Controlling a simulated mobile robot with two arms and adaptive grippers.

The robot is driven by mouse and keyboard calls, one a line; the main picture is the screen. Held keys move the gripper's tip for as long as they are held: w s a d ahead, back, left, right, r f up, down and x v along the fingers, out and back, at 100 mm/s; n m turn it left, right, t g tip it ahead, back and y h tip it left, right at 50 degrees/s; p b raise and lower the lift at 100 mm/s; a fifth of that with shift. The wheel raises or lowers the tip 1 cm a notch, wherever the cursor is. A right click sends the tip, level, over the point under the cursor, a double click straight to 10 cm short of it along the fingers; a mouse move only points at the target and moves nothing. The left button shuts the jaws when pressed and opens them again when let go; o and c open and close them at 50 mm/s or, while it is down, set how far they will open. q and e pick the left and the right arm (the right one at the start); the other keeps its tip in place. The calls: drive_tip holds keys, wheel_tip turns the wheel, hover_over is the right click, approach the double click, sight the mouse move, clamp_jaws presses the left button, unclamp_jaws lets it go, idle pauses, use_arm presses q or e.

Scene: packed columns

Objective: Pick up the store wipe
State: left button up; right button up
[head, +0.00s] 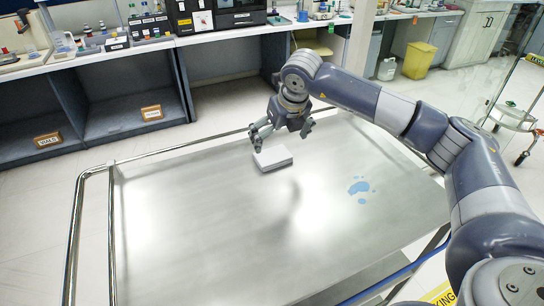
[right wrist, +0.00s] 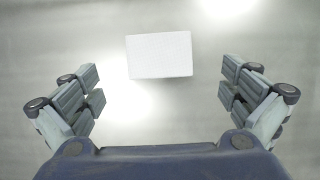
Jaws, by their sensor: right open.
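The store wipe looks like a white rectangular block or pad (head: 272,158) lying flat on the steel cart top (head: 200,220), close to its far edge. It also shows in the right wrist view as a white rectangle (right wrist: 160,55), ahead of the fingers and roughly centred between them. My right gripper (head: 281,137) is open and empty, above and just behind the white block. Its two fingers show at the left and right in the right wrist view (right wrist: 160,100), apart from the block. My left gripper is not in view.
Light blue spill patches (head: 359,187) lie on the cart top, right of the white block. A metal rail (head: 75,230) runs along the cart's left side. The rest of the top is clear. Lab benches (head: 120,52) with equipment stand behind, and a yellow bin (head: 419,60) stands at back right.

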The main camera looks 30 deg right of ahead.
sight(273, 155)
drive_tip(key=x, duration=0.3)
drive_tip(key=shift+r, duration=0.1)
drive_tip(key=p+x, duration=0.2)
drive_tip(key=x, duration=0.2)
drive_tip(key=shift+s, duration=0.1)
drive_tip(key=shift+f, duration=0.65)
drive_tip(key=shift+r, duration=0.1)
drive_tip(key=c, duration=0.9)
